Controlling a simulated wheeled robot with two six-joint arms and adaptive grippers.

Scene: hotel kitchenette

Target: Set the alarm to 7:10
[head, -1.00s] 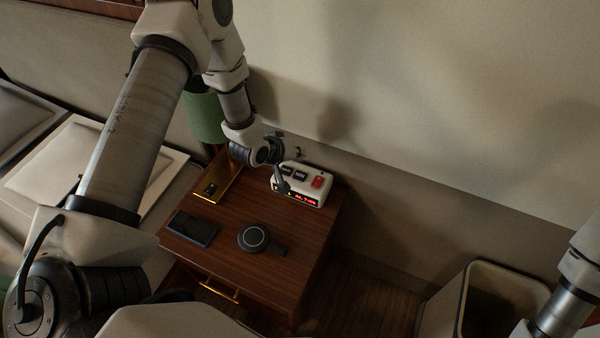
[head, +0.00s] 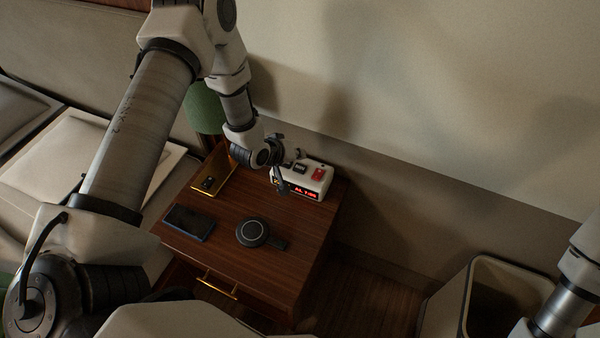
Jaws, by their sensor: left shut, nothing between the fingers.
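The white alarm clock (head: 318,185) stands at the back right of the wooden nightstand. Its front has a red lit display (head: 305,192) that starts with "AL 7:"; the last digits are too small to read surely. On its top are a red button (head: 318,174) and dark buttons (head: 300,168). My left gripper (head: 281,188) is shut and empty, its fingertips at the clock's left front. It hides the clock's left part, and I cannot tell whether it touches. My right gripper is out of view; only part of the right arm shows at the lower right.
On the nightstand (head: 262,274) lie a dark phone (head: 189,222), a round black charger (head: 252,233) and a gold tray (head: 222,168) with a small dark item. A green lamp (head: 205,108) stands behind. A bin (head: 462,300) stands at right.

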